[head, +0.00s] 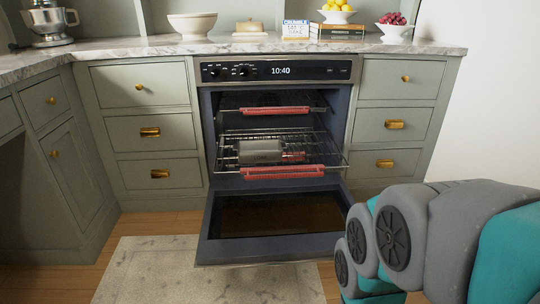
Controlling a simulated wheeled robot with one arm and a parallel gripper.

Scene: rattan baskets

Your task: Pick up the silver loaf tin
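The silver loaf tin (260,151) appears as a pale grey, box-like shape on the pulled-out lower rack (328,154) of the open oven. It lies behind the red guard on the rack's front edge. Its fine detail is too small to make out. My arm shows at the lower right, in front of the right cabinets and well apart from the tin. My gripper is not in view.
The oven door (275,222) is folded down in front. An upper rack (270,108) with a red front guard is above the tin. A reddish object (293,156) is beside the tin. A rug (150,270) lies on the clear floor at left.

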